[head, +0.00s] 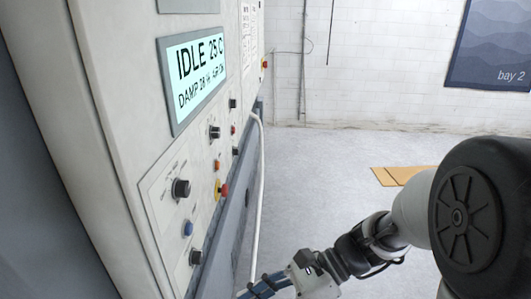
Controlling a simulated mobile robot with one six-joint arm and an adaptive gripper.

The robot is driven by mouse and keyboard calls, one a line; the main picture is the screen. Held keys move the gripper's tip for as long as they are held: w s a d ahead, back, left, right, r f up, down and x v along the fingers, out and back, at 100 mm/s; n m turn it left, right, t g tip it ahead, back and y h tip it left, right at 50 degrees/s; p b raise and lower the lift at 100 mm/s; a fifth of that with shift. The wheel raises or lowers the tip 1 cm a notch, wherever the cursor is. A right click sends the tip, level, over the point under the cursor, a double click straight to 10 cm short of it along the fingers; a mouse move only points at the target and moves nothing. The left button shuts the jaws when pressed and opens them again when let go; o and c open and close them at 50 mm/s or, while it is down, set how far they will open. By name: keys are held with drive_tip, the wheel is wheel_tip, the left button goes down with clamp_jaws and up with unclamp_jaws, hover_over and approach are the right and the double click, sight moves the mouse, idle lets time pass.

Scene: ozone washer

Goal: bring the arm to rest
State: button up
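My arm comes in from the right and reaches toward the lower middle of the head view. My gripper (262,287) shows only in part at the bottom edge, in front of the washer's lower front. Its fingertips are cut off or too small to make out, so I cannot tell its opening or whether it holds anything. The washer's control panel (160,190) stands on the left, with black knobs, a blue button (187,228) and a red and yellow emergency stop (222,190). Its display (193,75) reads "IDLE 25 C" with a smaller damp and air line below.
A pale vertical rail or hose (260,190) runs along the washer's front edge, close to my gripper. A flat tan sheet (385,177) lies on the grey floor (320,185). The floor between washer and arm is clear. A dark "bay 2" poster (492,45) hangs on the white wall.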

drive_tip(key=s+d+f+n+t+h+b, duration=0.1)
drive_tip(key=s+d+n+t+h+b, duration=0.3)
drive_tip(key=d+n+h, duration=0.2)
drive_tip(key=s+d+f+n+t+h+b, duration=0.2)
drive_tip(key=s+d+n+t+h+b, duration=0.1)
drive_tip(key=d+n, duration=0.6)
drive_tip(key=n+t+h+b, duration=0.1)
drive_tip(key=h, duration=0.1)
drive_tip(key=shift+s+d+f+n+h, duration=0.2)
drive_tip(key=shift+s+d+n+h, duration=0.1)
drive_tip(key=shift+s+h, duration=0.1)
drive_tip(key=shift+c, duration=0.3)
idle(0.4)
